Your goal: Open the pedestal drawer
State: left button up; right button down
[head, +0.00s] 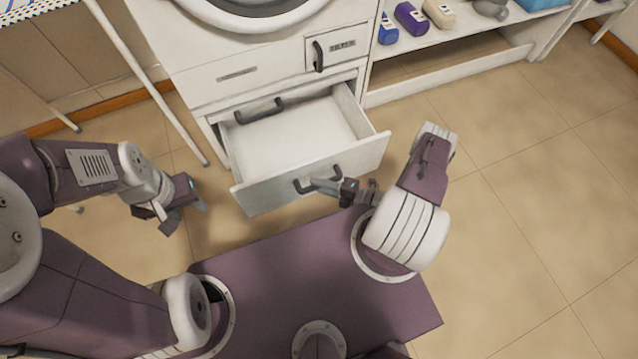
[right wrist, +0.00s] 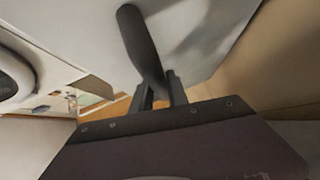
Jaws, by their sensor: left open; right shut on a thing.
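The pedestal drawer (head: 285,140) under the washing machine is pulled well out, and its white inside looks empty. Its dark bar handle (head: 302,187) is on the front panel. My right gripper (head: 326,184) is shut on that handle near its right end. In the right wrist view the handle (right wrist: 141,45) runs down between the fingers (right wrist: 160,88), close against the white drawer front (right wrist: 210,30). My left gripper (head: 190,207) is open and empty, left of the drawer and apart from it.
The washing machine (head: 215,72) stands behind the drawer. A shelf (head: 435,40) with several bottles is at the upper right. A white rack leg (head: 150,85) stands at the left. The tiled floor (head: 530,190) at the right is clear.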

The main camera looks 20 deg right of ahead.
jog(key=c, duration=1.3)
grip_release()
jog(key=shift+d, duration=0.1)
jog(key=shift+s+d+r, duration=0.1)
jog(key=shift+s+d, duration=0.05)
jog(key=shift+d, duration=0.05)
jog(key=p+v, duration=0.2)
jog(key=v, duration=0.6)
jog(key=shift+s, duration=0.2)
jog(key=shift+d+r+p, duration=0.1)
jog(key=shift+p, duration=0.2)
